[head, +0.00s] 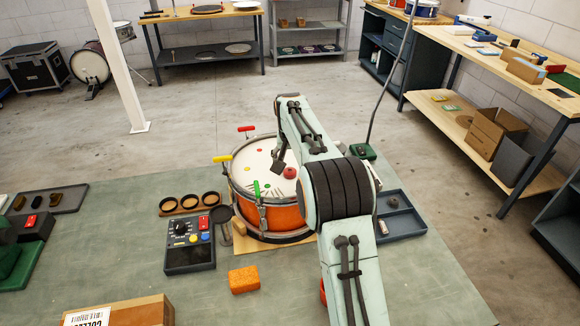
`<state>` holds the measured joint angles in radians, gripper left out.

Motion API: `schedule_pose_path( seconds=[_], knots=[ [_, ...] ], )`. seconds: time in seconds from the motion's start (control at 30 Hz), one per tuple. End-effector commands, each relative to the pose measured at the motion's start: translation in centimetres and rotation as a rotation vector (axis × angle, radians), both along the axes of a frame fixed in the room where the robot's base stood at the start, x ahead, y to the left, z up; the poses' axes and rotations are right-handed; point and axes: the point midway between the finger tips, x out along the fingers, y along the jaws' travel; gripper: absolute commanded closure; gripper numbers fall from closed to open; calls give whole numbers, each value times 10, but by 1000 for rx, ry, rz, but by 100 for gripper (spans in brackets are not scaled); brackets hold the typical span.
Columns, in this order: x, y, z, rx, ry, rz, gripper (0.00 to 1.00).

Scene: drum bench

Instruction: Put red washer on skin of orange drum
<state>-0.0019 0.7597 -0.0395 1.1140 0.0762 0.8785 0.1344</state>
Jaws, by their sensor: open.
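The orange drum (285,217) stands upright on a wooden board, with its pale skin (262,172) facing up. A small red round piece (289,172), which looks like the red washer, lies on the skin right of its middle. My gripper (278,166) is small and dark in this view. It is open, over the skin, just left of and above the red piece in the picture. I see nothing between its fingers, and I cannot tell its height above the skin. My arm hides the drum's right side.
Clamps with yellow (222,158), red (246,129) and green handles stand at the drum's rim. Small coloured dots lie on the skin. A control box (190,255), an orange sponge-like block (244,280), and a blue-grey tray (402,222) surround the drum.

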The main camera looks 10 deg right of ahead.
Motion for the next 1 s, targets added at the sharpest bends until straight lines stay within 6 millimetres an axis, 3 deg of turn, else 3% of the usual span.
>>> schedule_pose_path(
  seconds=[0.1,0.23,0.53,0.63,0.77,0.87,1.0],
  knots=[
    [-10,3,27,0,-3,1,37],
    [-19,4,47,-1,-1,1,37],
    [-29,6,64,1,4,3,37],
    [-50,8,72,6,26,19,37],
    [-121,15,89,23,96,76,37],
    [-199,23,91,40,172,141,37],
    [-308,34,74,62,272,230,37]
  ],
)
